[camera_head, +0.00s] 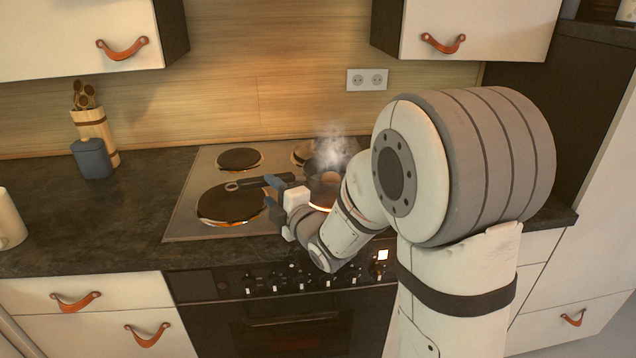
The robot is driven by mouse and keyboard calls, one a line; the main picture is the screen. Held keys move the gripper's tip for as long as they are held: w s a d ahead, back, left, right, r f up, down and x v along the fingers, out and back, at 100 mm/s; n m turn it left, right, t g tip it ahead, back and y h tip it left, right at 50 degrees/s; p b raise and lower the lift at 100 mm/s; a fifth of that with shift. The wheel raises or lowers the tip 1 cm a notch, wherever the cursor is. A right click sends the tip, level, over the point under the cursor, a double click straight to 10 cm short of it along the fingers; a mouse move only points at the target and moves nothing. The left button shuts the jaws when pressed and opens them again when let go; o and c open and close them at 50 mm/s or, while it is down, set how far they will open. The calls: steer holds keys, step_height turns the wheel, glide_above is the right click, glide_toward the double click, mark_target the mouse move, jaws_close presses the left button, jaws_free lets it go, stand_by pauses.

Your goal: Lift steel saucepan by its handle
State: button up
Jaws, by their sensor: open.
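The steel saucepan (327,188) stands on the front right burner, with steam rising above it and an orange glow at its base. My arm hides part of its right side. Its dark handle (248,183) points left over the front left hotplate and ends in a ring. My gripper (272,192) is open, with its blue-grey fingers at the handle, between the ring and the pan. I cannot tell whether the fingers touch the handle or whether it lies between them.
The hob (190,217) has other hotplates, one at the back left (240,158). A utensil holder (93,130) and a dark canister (92,158) stand on the left of the counter. A pale container (10,222) is at the left edge. Wall cabinets hang above.

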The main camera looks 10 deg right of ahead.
mark_target(260, 184)
steer(key=x, duration=0.2)
steer(key=p+x, duration=0.1)
steer(key=x, duration=0.2)
steer(key=shift+w+a+f, duration=0.15)
steer(key=shift+a, duration=0.2)
jaws_close()
stand_by(0.4)
